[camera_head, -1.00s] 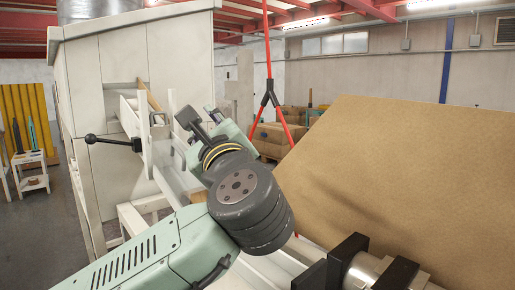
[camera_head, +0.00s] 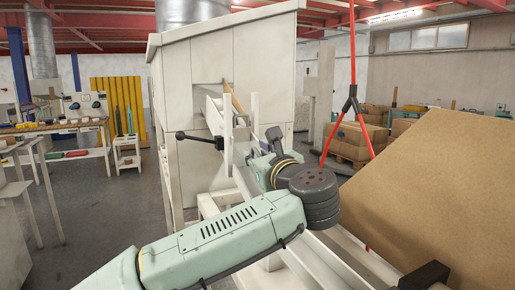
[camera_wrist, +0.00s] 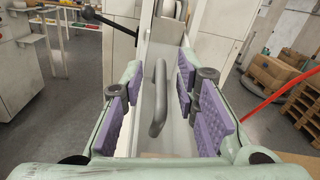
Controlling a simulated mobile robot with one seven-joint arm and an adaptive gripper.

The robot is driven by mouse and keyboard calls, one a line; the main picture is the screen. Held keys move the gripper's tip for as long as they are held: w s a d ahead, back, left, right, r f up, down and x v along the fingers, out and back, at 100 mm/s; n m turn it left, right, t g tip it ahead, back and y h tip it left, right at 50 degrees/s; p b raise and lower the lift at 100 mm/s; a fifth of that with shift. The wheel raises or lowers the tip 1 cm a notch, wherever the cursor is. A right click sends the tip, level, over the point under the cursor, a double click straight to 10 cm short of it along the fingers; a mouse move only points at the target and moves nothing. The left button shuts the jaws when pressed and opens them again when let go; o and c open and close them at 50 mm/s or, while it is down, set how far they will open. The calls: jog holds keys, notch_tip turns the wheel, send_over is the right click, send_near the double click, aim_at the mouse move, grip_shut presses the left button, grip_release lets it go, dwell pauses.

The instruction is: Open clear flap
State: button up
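A dark grey bar handle (camera_wrist: 158,98) stands out in the middle of the wrist view. It appears fixed to a pale panel, likely the clear flap (camera_wrist: 150,65), whose edges are hard to make out. My gripper (camera_wrist: 160,80) is open, with its purple padded fingers to the left and right of the handle. Gaps show on both sides, so the handle is not gripped. In the head view my gripper (camera_head: 258,150) is small and partly hidden by my wrist, beside the white machine frame. The handle and flap cannot be made out there.
A tall white machine housing (camera_head: 230,85) stands behind the frame, with a black ball-ended lever (camera_head: 200,138) sticking out to the left. A red strap (camera_head: 354,75) hangs between. Workbenches (camera_head: 60,127) stand far left.

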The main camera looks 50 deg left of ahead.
jog(key=shift+w+a, duration=0.15)
jog(key=shift+a, duration=0.15)
jog(key=shift+c, duration=0.4)
grip_shut()
dwell(0.3)
